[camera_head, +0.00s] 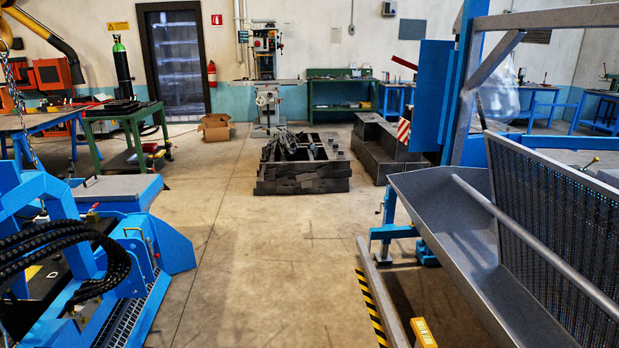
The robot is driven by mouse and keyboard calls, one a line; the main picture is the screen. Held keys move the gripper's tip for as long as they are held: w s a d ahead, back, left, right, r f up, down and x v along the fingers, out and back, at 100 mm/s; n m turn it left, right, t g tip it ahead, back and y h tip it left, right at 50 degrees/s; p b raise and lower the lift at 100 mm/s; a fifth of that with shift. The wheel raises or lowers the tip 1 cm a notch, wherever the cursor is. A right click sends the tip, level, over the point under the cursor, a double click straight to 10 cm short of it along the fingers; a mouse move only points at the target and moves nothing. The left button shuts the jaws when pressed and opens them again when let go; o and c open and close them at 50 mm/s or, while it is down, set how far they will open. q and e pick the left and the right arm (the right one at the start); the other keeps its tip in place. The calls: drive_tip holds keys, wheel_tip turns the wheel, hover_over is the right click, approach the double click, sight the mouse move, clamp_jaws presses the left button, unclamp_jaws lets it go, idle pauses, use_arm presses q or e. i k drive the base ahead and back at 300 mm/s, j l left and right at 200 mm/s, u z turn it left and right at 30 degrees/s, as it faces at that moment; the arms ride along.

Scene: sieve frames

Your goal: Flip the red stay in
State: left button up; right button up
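A short red bar (404,62), which may be the red stay, slants down to the right toward the upper left edge of a blue upright panel (431,97). Its right end meets or passes behind the panel; I cannot tell which. The panel stands beside a blue post and a grey frame on the right. Below and right of it are a grey metal trough (450,235) and a dark perforated sieve screen (560,220). A grey tube crosses in front of the screen. Neither of my grippers is in view.
A blue machine (130,225) with black hoses fills the lower left. A pile of dark metal parts (303,180) lies mid-floor. A yellow-black striped rail (372,305) runs along the floor before the trough. The floor (270,265) between the machines is clear.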

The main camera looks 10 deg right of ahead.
sight(395, 59)
drive_tip(key=i, duration=4.2)
drive_tip(key=i+z, duration=0.45)
drive_tip(key=i+j+z, duration=0.25)
drive_tip(key=i+z, duration=0.15)
drive_tip(key=i+j+z, duration=0.6)
drive_tip(key=z, duration=0.3)
drive_tip(key=i+j+z, duration=0.25)
drive_tip(key=z, duration=0.25)
drive_tip(key=i+j+z, duration=0.25)
drive_tip(key=z, duration=0.2)
drive_tip(key=i+j+z, duration=0.15)
drive_tip(key=j+z, duration=0.65)
drive_tip(key=z, duration=0.15)
drive_tip(key=i, duration=0.05)
